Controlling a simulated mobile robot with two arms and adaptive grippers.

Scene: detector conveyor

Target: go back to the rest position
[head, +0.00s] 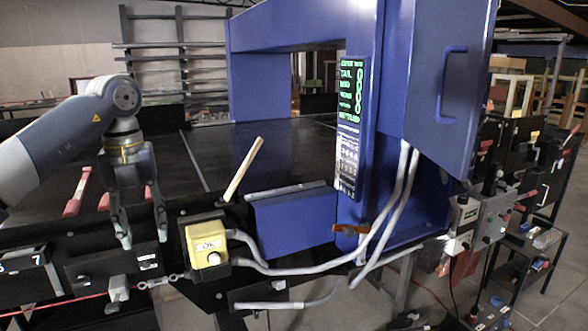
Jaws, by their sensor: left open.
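My left gripper (142,235) points down at the left, its two fingers spread and nothing between them. It hangs in front of the near edge of the black conveyor belt (270,150). My left arm comes in from the left edge. My right gripper does not show.
A blue detector arch (268,85) with a green-lit display (350,120) spans the belt. A yellow button box (207,243) sits right of my left gripper, with grey conduits running from it. A wooden stick (243,169) leans behind it. Control boxes (490,218) stand at right.

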